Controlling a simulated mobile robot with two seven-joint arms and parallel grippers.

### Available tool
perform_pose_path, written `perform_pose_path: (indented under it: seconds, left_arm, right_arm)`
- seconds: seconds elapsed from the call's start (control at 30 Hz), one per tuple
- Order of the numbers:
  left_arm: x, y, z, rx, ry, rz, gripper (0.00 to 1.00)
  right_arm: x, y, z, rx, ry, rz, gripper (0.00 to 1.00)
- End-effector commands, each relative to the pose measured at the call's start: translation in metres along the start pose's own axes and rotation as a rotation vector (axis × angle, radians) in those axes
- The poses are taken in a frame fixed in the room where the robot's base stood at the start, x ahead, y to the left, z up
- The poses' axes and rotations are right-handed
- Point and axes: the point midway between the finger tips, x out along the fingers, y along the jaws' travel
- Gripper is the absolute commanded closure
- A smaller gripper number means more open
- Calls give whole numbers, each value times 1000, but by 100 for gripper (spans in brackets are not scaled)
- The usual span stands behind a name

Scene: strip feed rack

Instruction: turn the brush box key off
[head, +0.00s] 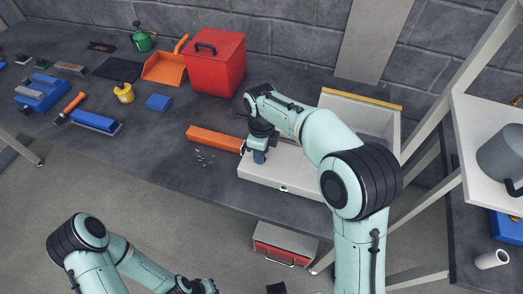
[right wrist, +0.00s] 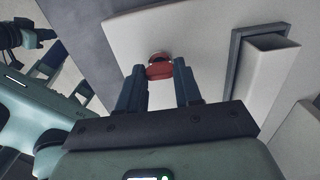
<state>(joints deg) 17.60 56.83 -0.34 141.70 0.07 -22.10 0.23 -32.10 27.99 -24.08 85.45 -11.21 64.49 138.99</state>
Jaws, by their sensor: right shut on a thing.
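The white brush box (head: 262,175) lies on the bench under my right gripper (head: 259,156). In the right wrist view its pale face (right wrist: 205,30) fills the upper part. A red key (right wrist: 160,71) sits at a round metal lock on that face. The two dark fingers of my right gripper (right wrist: 160,80) are on either side of the key, shut on it. In the head view the key is hidden by the gripper. My left gripper (head: 197,286) is low at the bottom edge, partly cut off, and its fingers cannot be made out.
An orange bar (head: 214,139) lies left of the box, with small pale bits (head: 204,159) near it. A red bin (head: 217,62) and an orange dustpan (head: 164,67) stand behind. A white open tray (head: 360,115) is behind my right arm. A red drawer unit (head: 283,246) is below the bench.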

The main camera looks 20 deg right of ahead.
Motion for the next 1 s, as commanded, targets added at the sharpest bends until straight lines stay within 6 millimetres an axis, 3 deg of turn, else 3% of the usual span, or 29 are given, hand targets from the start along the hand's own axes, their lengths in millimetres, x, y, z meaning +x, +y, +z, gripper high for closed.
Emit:
perform_pose_path:
  seconds: [0.07,0.1,0.17,0.57,1.0]
  left_arm:
    - [0,0,0,0,0,0,100]
    - [0,0,0,0,0,0,100]
    - [0,0,0,0,0,0,100]
    - [-2,1,-1,0,1,0,100]
    - [-20,10,-9,5,14,5,100]
  right_arm:
    - [1,1,1,-1,-2,1,96]
    - [1,1,1,-1,-2,1,56]
    - [1,1,1,-1,-1,1,40]
    - [-8,0,1,-1,-2,-1,40]
    - [-101,-1,2,-1,-5,-4,40]
